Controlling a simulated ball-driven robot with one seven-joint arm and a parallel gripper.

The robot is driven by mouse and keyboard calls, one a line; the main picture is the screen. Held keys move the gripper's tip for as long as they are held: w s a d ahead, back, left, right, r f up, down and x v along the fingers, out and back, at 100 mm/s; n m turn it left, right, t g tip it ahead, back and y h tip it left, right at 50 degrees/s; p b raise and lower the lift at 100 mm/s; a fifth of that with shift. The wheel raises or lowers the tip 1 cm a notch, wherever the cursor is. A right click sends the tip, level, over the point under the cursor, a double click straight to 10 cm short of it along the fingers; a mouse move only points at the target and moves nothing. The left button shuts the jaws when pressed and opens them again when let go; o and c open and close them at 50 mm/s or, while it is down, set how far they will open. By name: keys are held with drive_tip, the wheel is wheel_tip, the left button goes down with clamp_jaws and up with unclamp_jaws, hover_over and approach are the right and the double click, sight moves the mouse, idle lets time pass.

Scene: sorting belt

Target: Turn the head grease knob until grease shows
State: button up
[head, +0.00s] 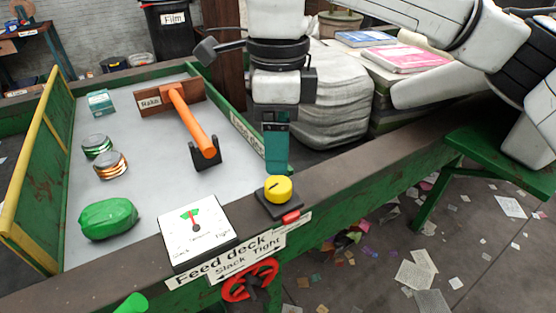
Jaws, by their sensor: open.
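A yellow knob (278,188) with a dark mark on top sits on a black base on the deck's near brown rail. No label naming it as the head grease knob is readable. A small red piece (291,217) shows at the front of its base. I see no grease that I can make out. My gripper (277,168) points down just behind and above the knob, with its teal fingers open. They overlap each other in this view, so the gap between them is hidden. Whether they touch the knob I cannot tell.
A tension gauge (198,230) stands left of the knob, and a red handwheel (250,282) hangs below the "Feed deck" sign (225,262). Paper scraps litter the floor.

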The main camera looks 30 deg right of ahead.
wheel_tip(320, 180, up, 3)
drive_tip(key=shift+r, duration=0.15)
idle(0.5)
